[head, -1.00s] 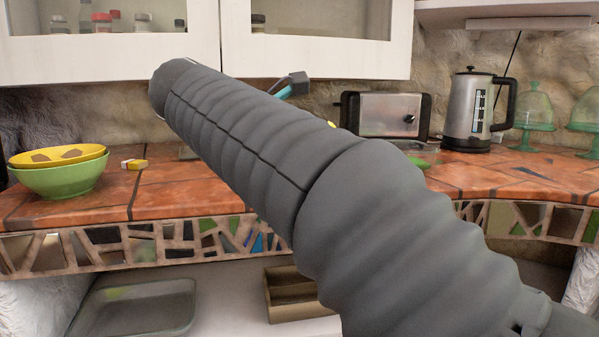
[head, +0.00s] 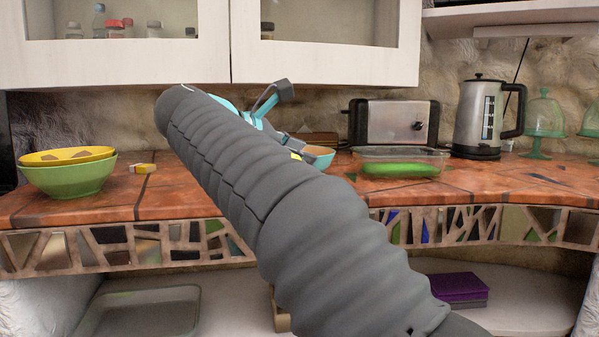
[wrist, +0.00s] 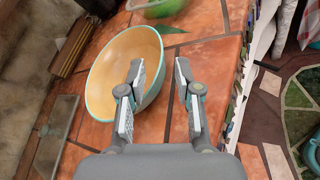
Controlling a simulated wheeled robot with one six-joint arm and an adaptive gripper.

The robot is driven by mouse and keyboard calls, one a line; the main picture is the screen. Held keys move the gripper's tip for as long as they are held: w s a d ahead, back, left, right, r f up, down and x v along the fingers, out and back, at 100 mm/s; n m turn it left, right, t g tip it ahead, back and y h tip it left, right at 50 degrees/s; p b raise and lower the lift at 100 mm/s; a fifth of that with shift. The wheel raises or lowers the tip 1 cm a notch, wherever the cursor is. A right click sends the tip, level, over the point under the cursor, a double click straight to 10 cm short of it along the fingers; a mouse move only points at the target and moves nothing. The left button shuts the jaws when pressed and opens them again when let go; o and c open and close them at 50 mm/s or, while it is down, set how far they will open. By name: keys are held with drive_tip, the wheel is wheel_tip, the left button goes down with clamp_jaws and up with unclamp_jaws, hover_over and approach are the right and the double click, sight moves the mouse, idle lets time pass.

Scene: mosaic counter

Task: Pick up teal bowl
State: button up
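The teal bowl (wrist: 105,62) has a teal rim and a tan inside, and rests on the tiled counter in the wrist view. In the head view only part of the bowl (head: 320,157) shows beyond my arm. My gripper (wrist: 159,70) is open and empty at the bowl's right side. The left finger overlaps the bowl's inside in the picture and the right finger is over bare tile, with the right rim between them. Whether a finger touches the bowl, I cannot tell. In the head view my gripper (head: 282,98) is partly hidden by my arm.
A glass dish (head: 437,156) with a green item stands right of the bowl, before a toaster (head: 392,125) and kettle (head: 478,118). A green bowl (head: 68,182) holding a yellow one (head: 60,156) stands far left. The counter's edge lies right in the wrist view.

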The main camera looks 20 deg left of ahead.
drive_tip(key=shift+b+x, duration=0.55)
drive_tip(key=shift+x, duration=2.2)
clamp_jaws()
